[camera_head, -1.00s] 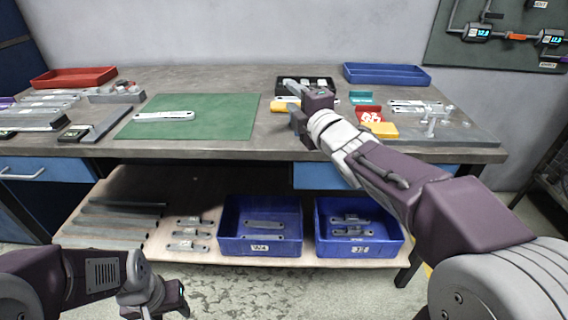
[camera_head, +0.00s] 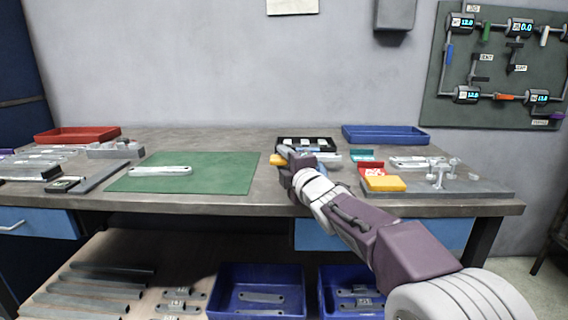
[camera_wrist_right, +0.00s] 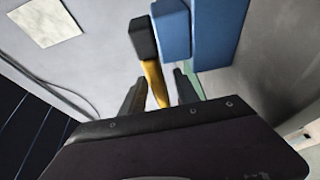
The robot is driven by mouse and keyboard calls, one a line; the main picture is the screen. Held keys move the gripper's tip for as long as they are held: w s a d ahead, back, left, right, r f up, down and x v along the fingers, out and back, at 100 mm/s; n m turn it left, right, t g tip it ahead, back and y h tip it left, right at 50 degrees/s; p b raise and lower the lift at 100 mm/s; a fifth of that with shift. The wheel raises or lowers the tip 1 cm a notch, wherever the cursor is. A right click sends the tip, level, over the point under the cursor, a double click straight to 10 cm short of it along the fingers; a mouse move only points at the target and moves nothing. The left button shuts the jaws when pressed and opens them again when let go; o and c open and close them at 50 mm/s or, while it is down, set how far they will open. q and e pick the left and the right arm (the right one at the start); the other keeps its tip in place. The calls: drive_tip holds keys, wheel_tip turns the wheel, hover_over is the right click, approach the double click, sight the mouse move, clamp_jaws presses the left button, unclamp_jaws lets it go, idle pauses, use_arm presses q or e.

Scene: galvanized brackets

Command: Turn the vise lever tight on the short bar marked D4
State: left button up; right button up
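My right gripper (camera_head: 284,157) is over the bench, right of the green mat. In the right wrist view its fingers (camera_wrist_right: 160,88) are apart, with a yellow handle with a black end (camera_wrist_right: 155,75) between them; a gap shows on one side. Blue blocks (camera_wrist_right: 205,35) stand beside the handle; I cannot tell for sure that they are the vise. A yellow piece (camera_head: 276,160) shows at the gripper tip in the head view. A pale grey bar (camera_head: 160,171) lies on the green mat; no D4 mark is readable. My left gripper is out of view.
A black tray (camera_head: 324,141) sits behind my right gripper. A blue tray (camera_head: 385,134) and yellow box (camera_head: 385,184) are to the right, a red tray (camera_head: 77,134) far left. Steel bars lie at left. The green mat (camera_head: 215,180) is mostly clear.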

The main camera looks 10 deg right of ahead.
drive_tip(key=shift+w, duration=0.1)
clamp_jaws()
idle(1.4)
